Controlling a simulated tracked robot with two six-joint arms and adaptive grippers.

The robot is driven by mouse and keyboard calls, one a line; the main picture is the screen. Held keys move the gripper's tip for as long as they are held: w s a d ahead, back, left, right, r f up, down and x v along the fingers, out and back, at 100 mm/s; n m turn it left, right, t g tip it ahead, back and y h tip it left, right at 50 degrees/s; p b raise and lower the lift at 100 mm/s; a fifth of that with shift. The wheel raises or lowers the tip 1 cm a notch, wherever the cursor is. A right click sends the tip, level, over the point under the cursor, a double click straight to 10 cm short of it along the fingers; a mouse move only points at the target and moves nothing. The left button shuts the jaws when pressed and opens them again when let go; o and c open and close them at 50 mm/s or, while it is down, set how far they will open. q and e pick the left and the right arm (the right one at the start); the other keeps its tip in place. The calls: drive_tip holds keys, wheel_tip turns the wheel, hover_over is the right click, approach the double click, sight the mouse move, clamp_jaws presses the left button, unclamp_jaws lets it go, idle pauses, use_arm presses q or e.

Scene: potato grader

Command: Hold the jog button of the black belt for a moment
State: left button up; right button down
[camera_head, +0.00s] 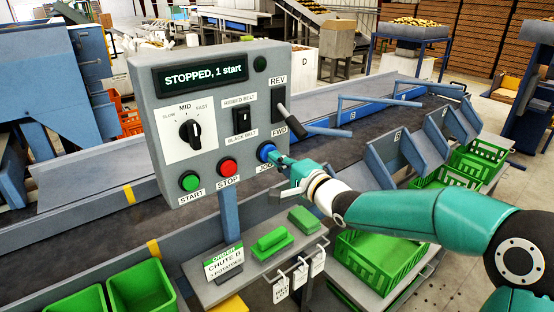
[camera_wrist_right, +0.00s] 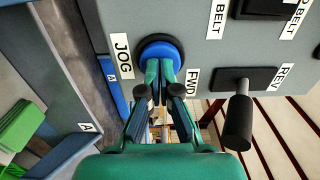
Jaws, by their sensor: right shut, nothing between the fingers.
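The grey control panel (camera_head: 215,85) stands in front of me. Its display (camera_head: 203,76) reads "STOPPED, 1 start". The blue jog button (camera_head: 266,151) is at the panel's lower right, and shows in the wrist view (camera_wrist_right: 160,50). My right gripper (camera_head: 280,160) is shut and empty, its fingertips at the button's face. In the wrist view the closed fingertips (camera_wrist_right: 159,68) overlap the lower part of the button; I cannot tell if it is pressed in. The belt switch (camera_head: 241,119) sits between "RIBBED BELT" and "BLACK BELT"; its setting is unclear. My left gripper is out of view.
The green start button (camera_head: 190,181), red stop button (camera_head: 228,167) and speed knob (camera_head: 190,131) are on the panel. The REV/FWD lever (camera_wrist_right: 238,120) sticks out close beside my right gripper. The dark belt (camera_head: 95,195) runs behind. A green crate (camera_head: 375,260) stands below my arm.

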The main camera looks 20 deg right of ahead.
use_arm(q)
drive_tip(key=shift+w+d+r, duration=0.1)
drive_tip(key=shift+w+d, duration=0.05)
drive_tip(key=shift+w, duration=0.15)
use_arm(e)
drive_tip(key=shift+w+a+r, duration=0.2)
drive_tip(key=shift+w+a, duration=0.05)
drive_tip(key=shift+w, duration=0.3)
drive_tip(key=shift+a+r, duration=0.1)
drive_tip(key=shift+r, duration=0.05)
idle(0.4)
idle(1.7)
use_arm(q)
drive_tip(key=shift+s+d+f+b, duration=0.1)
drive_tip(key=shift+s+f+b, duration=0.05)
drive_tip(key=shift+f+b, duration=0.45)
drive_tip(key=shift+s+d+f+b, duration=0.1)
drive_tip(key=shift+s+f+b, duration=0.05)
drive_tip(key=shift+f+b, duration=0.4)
use_arm(e)
drive_tip(key=v, duration=1.4)
drive_tip(key=shift+d+f, duration=0.25)
